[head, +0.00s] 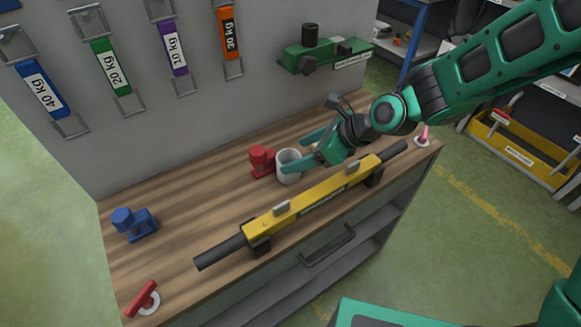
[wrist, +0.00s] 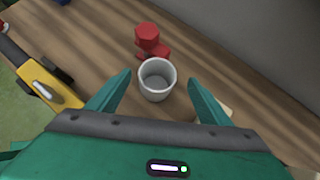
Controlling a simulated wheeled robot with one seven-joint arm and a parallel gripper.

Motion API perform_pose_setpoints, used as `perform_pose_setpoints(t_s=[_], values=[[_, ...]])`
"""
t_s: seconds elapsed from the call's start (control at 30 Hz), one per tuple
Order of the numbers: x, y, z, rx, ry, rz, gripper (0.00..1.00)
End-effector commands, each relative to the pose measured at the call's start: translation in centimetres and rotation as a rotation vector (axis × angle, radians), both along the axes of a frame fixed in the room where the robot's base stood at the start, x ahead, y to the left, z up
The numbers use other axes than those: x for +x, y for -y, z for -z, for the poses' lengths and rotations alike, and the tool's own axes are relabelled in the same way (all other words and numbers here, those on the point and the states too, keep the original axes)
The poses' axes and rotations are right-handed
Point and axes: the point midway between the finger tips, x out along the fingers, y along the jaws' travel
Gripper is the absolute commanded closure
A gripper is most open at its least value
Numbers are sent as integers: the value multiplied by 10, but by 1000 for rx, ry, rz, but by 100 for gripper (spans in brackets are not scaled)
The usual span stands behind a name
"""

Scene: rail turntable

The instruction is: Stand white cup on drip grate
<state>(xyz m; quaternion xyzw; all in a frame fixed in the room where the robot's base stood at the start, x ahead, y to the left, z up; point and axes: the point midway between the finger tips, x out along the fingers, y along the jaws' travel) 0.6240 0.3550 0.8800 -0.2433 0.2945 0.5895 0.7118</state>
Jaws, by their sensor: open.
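The white cup (head: 288,174) stands upright and looks empty on the wooden bench top, just left of my gripper (head: 294,155). In the wrist view the white cup (wrist: 157,92) appears between the tips of my open gripper (wrist: 158,78), with a gap on each side. The fingers are not closed on it. I cannot make out a drip grate in either view. A small pale object (wrist: 226,110) is partly hidden behind the right finger in the wrist view.
A red block-like fixture (head: 261,162) stands close behind the cup. A yellow bar (head: 315,197) with black ends runs along the bench front. A blue fixture (head: 134,223) and a red-handled piece (head: 142,299) are at left. Bench top between is clear; a grey panel (head: 170,120) rises behind.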

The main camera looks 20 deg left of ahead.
Motion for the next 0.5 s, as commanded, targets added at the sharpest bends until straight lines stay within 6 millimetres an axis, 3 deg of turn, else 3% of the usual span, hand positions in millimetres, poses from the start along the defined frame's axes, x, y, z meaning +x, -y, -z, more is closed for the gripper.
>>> perform_pose_setpoints(t_s=[0.2,0.5], values=[[0,-21,23,-2,-2,-3,27],[2,-28,31,-2,0,-1,27]])
